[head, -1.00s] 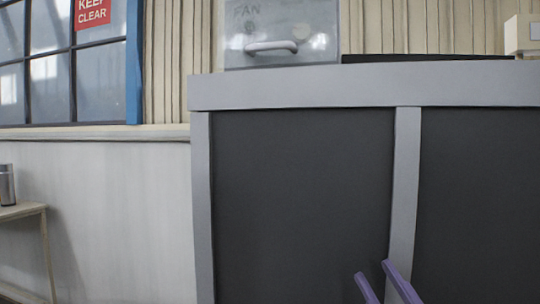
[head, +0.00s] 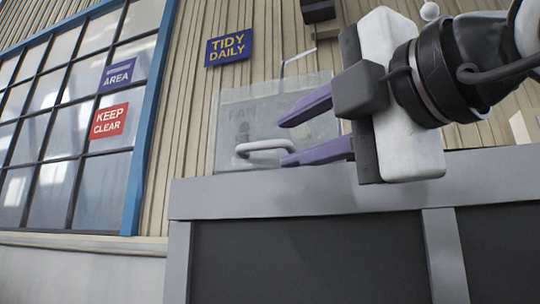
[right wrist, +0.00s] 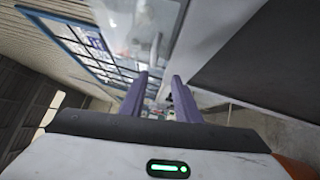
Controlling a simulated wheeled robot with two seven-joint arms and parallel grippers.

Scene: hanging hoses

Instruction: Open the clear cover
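The clear cover (head: 232,120) is a see-through panel marked FAN, standing shut against the wall above the grey cabinet edge. Its white bar handle (head: 264,147) is on its lower part. My right gripper (head: 283,140) comes in from the right with its two purple fingers spread apart and empty. The fingertips lie over the right part of the cover in the head view, close to the handle's right end; I cannot tell the depth gap. In the right wrist view the open fingers (right wrist: 158,92) show with the cover (right wrist: 135,25) and handle (right wrist: 154,48) ahead. My left gripper is not in view.
A grey-framed cabinet (head: 310,198) with dark panels stands below the cover. A blue-framed window (head: 85,125) is at the left. A TIDY DAILY sign (head: 228,48) and a dark box (head: 318,10) are on the wall above.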

